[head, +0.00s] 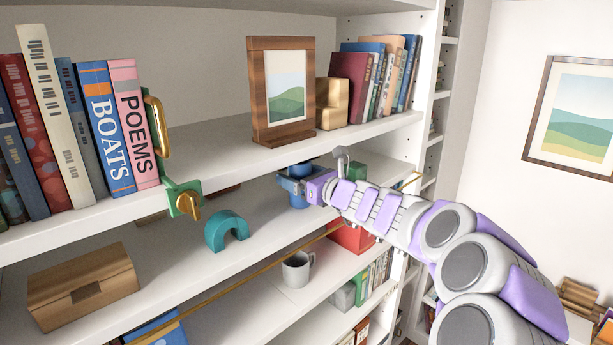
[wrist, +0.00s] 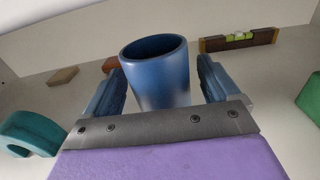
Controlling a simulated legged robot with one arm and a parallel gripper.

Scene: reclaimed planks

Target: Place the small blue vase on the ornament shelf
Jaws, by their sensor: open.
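The small blue vase (head: 298,200) stands on the middle shelf, beneath the upper shelf's edge; my gripper partly covers it in the head view. In the wrist view its round, open mouth and smooth side (wrist: 160,75) show between my two blue fingers. My gripper (head: 289,184) is open, with one finger on each side of the vase. Narrow gaps seem to show beside the vase; contact cannot be told. The middle shelf (head: 200,275) also bears a teal arch (head: 224,229) and a wooden chest (head: 82,284). No label shows which shelf is the ornament shelf.
The upper shelf (head: 225,136) holds books, a picture frame (head: 254,95) and a golden block; a green-and-brass clamp (head: 184,199) grips its edge. A brass rail (head: 262,271) runs along the middle shelf's front. A spirit level (wrist: 240,39) and green block (wrist: 310,98) are near the vase.

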